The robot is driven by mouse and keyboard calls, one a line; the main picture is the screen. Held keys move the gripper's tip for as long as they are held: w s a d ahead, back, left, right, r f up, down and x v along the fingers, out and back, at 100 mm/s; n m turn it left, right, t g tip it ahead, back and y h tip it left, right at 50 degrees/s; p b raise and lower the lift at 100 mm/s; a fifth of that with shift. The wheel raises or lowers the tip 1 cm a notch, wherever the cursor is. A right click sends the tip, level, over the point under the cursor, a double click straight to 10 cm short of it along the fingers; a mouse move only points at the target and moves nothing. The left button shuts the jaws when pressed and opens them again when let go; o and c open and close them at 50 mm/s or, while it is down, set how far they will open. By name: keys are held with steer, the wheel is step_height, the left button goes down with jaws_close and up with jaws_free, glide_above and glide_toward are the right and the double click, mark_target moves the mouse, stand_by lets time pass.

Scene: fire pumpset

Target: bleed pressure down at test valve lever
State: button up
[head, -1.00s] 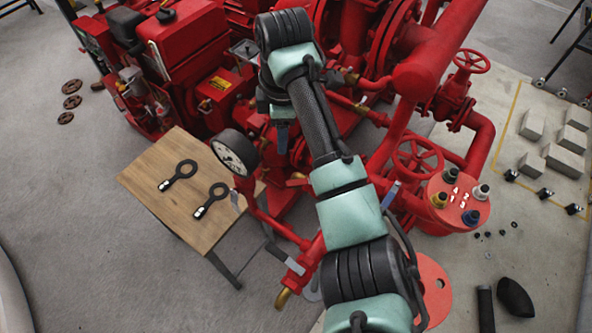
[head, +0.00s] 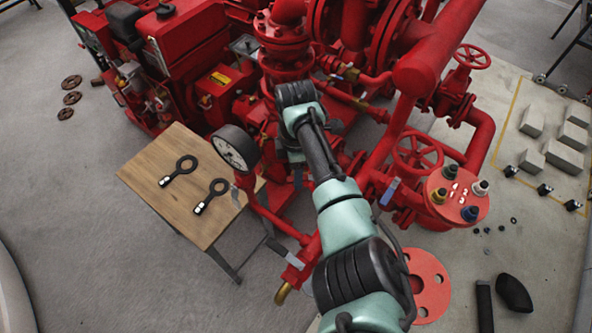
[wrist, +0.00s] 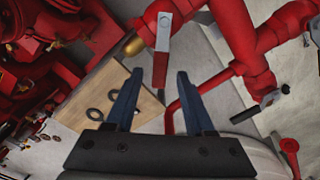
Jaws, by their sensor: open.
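The likely test valve lever is a grey handle (head: 284,254) on a small red valve with a brass nozzle (head: 283,293), right of the wooden table. In the wrist view a grey lever with a red end (wrist: 161,62) hangs beside a brass tip (wrist: 135,47). My gripper (wrist: 160,72) is open, with its two blue fingers apart. The red lever end appears between the fingertips in the picture; the depth gap is unclear, and I see no grip. In the head view my arm mostly hides the gripper; a blue part (head: 297,178) shows under the wrist.
A pressure gauge (head: 232,149) stands by the wooden table (head: 158,158), which holds two dark ring-ended tools (head: 179,171). Red pipes and a handwheel (head: 417,151) crowd the right. A blue-grey lever (head: 390,191) sits right of my arm. Grey floor is clear at lower left.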

steer(key=shift+f, duration=0.25)
jaws_close()
stand_by(1.4)
